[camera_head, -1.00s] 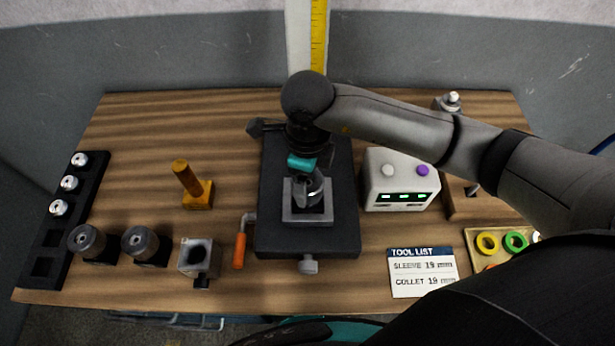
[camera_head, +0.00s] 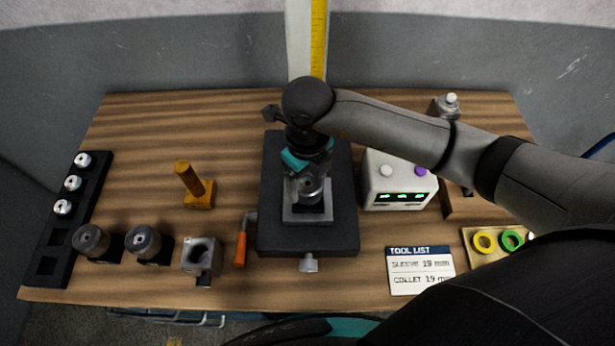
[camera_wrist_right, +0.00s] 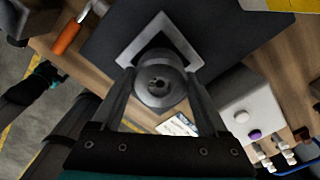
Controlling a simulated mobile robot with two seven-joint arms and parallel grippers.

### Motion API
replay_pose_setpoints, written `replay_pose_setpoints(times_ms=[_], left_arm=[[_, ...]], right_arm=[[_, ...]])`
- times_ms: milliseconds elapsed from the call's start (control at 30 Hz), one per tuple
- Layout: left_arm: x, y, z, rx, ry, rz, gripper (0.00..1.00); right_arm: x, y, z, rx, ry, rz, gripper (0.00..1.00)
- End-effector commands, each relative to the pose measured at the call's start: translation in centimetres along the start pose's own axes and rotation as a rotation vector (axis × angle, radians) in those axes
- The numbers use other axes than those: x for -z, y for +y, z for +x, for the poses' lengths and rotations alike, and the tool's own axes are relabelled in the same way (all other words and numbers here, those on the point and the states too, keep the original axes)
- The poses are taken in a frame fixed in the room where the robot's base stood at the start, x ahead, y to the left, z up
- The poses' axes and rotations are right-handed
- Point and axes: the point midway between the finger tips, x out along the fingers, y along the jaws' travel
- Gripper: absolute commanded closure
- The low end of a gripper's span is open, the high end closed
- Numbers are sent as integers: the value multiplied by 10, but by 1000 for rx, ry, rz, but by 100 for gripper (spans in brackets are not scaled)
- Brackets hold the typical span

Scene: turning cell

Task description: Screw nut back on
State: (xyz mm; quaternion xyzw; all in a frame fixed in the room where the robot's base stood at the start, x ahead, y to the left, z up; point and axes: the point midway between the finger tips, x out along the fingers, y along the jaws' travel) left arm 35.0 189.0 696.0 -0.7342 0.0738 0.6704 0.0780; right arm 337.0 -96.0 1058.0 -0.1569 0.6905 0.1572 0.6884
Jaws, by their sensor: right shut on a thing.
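The nut (camera_wrist_right: 158,88), a round grey metal piece with a dark hole at its centre, sits between the fingers of my right gripper (camera_wrist_right: 160,98). In the head view, my right gripper (camera_head: 312,187) points down over the square metal holder (camera_head: 307,217) on the dark machine base (camera_head: 280,238). The fingers close on the nut from both sides. The holder's pale frame (camera_wrist_right: 183,48) shows around it in the wrist view. The threads and the seating under the nut are hidden.
An orange-handled crank (camera_head: 240,249) stands left of the base, and a control box (camera_head: 399,181) with lit displays stands right. Several collets sit in a black rack (camera_head: 47,240). A tool list card (camera_head: 421,271) and a ring tray (camera_head: 480,262) lie front right.

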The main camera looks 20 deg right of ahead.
Motion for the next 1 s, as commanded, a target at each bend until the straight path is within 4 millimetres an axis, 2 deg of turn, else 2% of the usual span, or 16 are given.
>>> replay_pose_setpoints(times_ms=[100, 300, 333, 533, 833, 1000], left_arm=[[0, 0, -4, 0, 0, 0, 15], [0, 0, -3, 0, 0, 0, 15], [0, 0, -3, 0, 0, 0, 15], [0, 0, -3, 0, 0, 0, 15], [1, 0, -2, 0, 1, 0, 15], [0, 0, -1, 0, 1, 0, 15]], right_arm=[[-3, -2, -5, 3, -10, 66, 88], [-4, -2, -5, 4, -12, 73, 88], [-4, -2, -5, 3, -12, 73, 22], [-2, -1, -3, 2, -7, 71, 0], [-1, -1, -5, 1, -5, 69, 0], [-2, -1, -27, 2, -8, 68, 0]])
